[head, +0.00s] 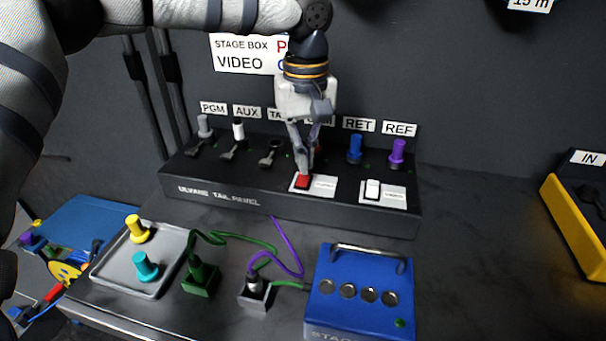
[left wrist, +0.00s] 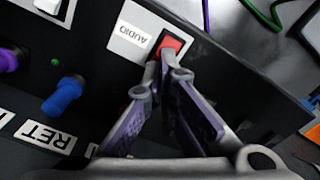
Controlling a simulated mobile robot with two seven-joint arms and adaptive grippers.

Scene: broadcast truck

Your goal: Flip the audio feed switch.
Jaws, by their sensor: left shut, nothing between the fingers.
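The audio feed switch is a red rocker (head: 302,181) on a white plate at the front of the black tail panel (head: 215,193). In the left wrist view the red rocker (left wrist: 171,45) sits beside the label AUDIO (left wrist: 131,35). My left gripper (head: 306,170) is shut and empty, pointing down with its fingertips at the red rocker. In the left wrist view the fingertips (left wrist: 160,62) overlap the rocker's near edge; I cannot tell whether they touch it. The fingers hide part of the rocker. My right gripper is not in view.
A white switch (head: 373,188) on its own plate sits to the right. Blue (head: 355,150) and purple (head: 397,153) plugs stand behind. In front are a grey tray (head: 117,272), a green block (head: 200,281), a grey block (head: 256,297) and a blue box (head: 361,290).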

